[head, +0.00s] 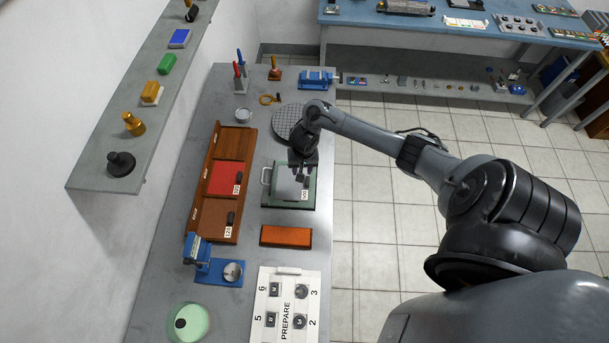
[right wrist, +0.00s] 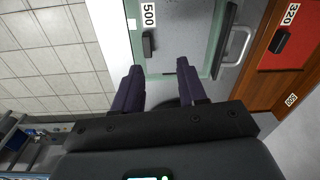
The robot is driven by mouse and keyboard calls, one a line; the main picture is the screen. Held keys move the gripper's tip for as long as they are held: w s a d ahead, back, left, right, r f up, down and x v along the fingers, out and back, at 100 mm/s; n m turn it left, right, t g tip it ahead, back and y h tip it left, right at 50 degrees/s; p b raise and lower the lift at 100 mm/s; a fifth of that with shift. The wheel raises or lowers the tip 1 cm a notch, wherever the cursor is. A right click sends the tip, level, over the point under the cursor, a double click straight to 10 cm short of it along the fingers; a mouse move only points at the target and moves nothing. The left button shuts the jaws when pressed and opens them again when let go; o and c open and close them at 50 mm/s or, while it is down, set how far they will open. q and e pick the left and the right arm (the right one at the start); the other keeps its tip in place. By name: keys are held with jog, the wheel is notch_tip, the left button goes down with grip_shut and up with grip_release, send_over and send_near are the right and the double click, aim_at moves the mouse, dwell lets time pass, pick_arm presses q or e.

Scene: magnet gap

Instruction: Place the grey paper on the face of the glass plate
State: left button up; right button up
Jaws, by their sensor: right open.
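The grey paper (head: 286,184) lies on the glass plate (head: 294,206), whose greenish rim shows around it. In the right wrist view the grey paper (right wrist: 185,22) carries a label marked 500 and a small black block (right wrist: 149,44). The glass plate (right wrist: 223,42) has a metal handle at its side. My right gripper (head: 301,178) is above the paper and hides part of it. In the right wrist view its fingers (right wrist: 158,68) are apart, with nothing between them, close to the black block. My left gripper is not in view.
A wooden tray (head: 191,222) left of the plate holds a red sheet (head: 222,180) and a brown sheet (head: 212,217); its far compartment looks empty. An orange-brown bar (head: 286,236) lies nearer. A dark gridded disc (head: 286,119) lies beyond the plate. A wall shelf (head: 150,100) overhangs at left.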

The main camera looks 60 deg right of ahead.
jog(key=s+a+r+n+t, duration=0.15)
jog(key=a+n, duration=0.25)
jog(key=a, duration=0.5)
jog(key=a+n+t, duration=0.2)
jog(key=a+n, duration=0.3)
jog(key=a, duration=0.4)
jog(key=s+a+r+n, duration=0.2)
jog(key=s+r, duration=0.4)
jog(key=s+a+r+n, duration=0.2)
jog(key=s+r, duration=0.4)
jog(key=shift+a+g, duration=0.3)
jog(key=shift+g, duration=0.05)
jog(key=shift+w+r, duration=0.1)
